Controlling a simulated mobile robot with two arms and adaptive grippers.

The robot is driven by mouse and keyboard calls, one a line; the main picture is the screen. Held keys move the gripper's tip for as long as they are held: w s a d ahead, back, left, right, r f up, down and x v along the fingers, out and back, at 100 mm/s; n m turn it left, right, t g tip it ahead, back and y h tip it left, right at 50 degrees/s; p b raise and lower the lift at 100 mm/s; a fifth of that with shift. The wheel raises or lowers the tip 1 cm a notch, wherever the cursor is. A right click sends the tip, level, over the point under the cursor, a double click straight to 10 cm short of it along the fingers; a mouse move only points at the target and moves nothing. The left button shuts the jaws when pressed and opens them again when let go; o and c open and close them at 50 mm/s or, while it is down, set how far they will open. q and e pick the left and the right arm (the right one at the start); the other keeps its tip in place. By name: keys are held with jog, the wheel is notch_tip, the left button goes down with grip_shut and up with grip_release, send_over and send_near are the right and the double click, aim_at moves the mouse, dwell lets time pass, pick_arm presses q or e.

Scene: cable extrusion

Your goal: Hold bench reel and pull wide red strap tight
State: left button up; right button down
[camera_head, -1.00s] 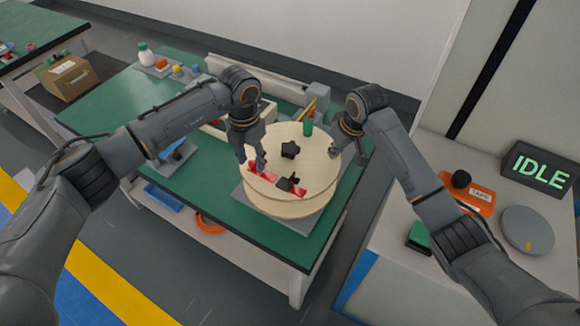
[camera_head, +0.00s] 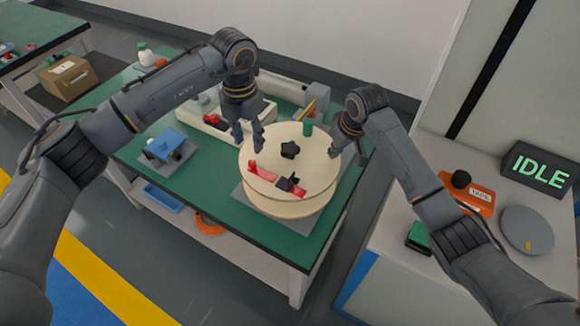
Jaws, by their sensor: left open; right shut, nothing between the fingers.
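The bench reel (camera_head: 318,173) is a pale, round, wooden-looking drum on a grey plate, with a black knob (camera_head: 290,149) in its middle. The red strap (camera_head: 267,173) lies across the near-left part of its top, running beside a small black clamp (camera_head: 291,183). A small red end stands up at the strap's left. My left gripper (camera_head: 248,146) is open and empty over the reel's far-left edge, apart from the strap. My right gripper (camera_head: 347,151) is shut with nothing in it at the reel's right edge; whether it touches the rim I cannot tell.
The green bench (camera_head: 215,208) carries a pale machine (camera_head: 213,125) behind the reel and a blue device (camera_head: 168,146) at left. A green cylinder (camera_head: 308,128) stands at the reel's far edge. A side cabinet at right holds an orange tape holder (camera_head: 466,193) and an IDLE sign (camera_head: 540,172).

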pick_arm(q)
jog(key=shift+r, duration=0.2)
pick_arm(e)
jog(key=shift+s+f, duration=0.25)
jog(key=shift+f, duration=0.2)
jog(key=r+p, duration=0.2)
jog(key=p, duration=0.1)
jog(key=shift+w+r, duration=0.3)
jog(key=shift+w, duration=0.05)
jog(key=shift+p+v, duration=0.95)
jog(key=shift+p, duration=0.2)
jog(key=r+p, duration=0.2)
jog(key=shift+w+a+r+p, duration=0.1)
jog(key=shift+w+a+p, duration=0.05)
jog(key=shift+w+p, duration=0.15)
pick_arm(q)
notch_tip(320, 180, up, 8)
jog(key=shift+f, duration=0.15)
pick_arm(e)
jog(key=shift+s, duration=0.1)
pick_arm(q)
jog(key=shift+w, duration=0.15)
pick_arm(e)
jog(key=shift+r, duration=0.4)
jog(key=v, duration=1.1)
